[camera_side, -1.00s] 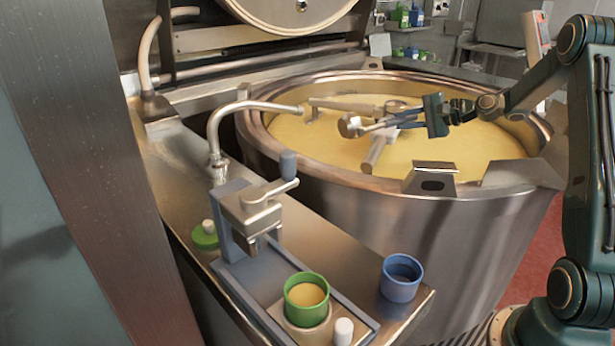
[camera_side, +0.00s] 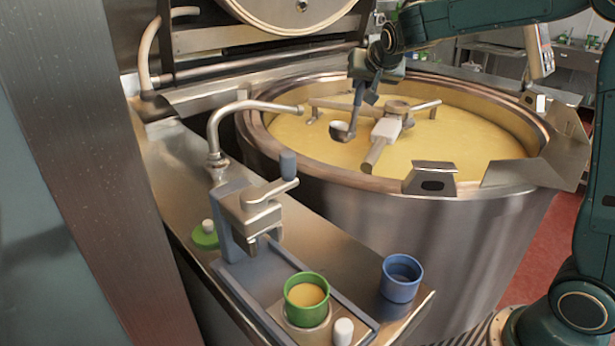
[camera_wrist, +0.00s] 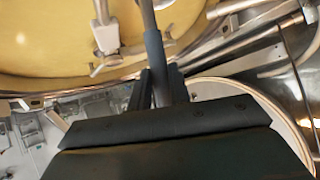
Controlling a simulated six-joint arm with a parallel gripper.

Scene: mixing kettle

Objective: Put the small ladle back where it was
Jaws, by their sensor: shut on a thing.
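The small ladle (camera_side: 343,130) hangs bowl down over the yellow liquid in the kettle (camera_side: 400,215), at the far left part of the opening. The bowl looks just above the liquid, and I cannot tell whether it touches. My gripper (camera_side: 366,88) is shut on the ladle's handle, near the kettle's far rim. In the wrist view, the grey-blue handle (camera_wrist: 153,45) stands between the fingers of my gripper (camera_wrist: 152,88). The bowl is out of that view. Where the ladle was kept is not clear from these frames.
The mixer arm (camera_side: 385,132) crosses the kettle beside the ladle. A bent pipe (camera_side: 212,125) reaches over the near left rim. The round lid (camera_side: 285,12) is raised behind. A green cup (camera_side: 306,295) and blue cup (camera_side: 400,278) stand on the front ledge.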

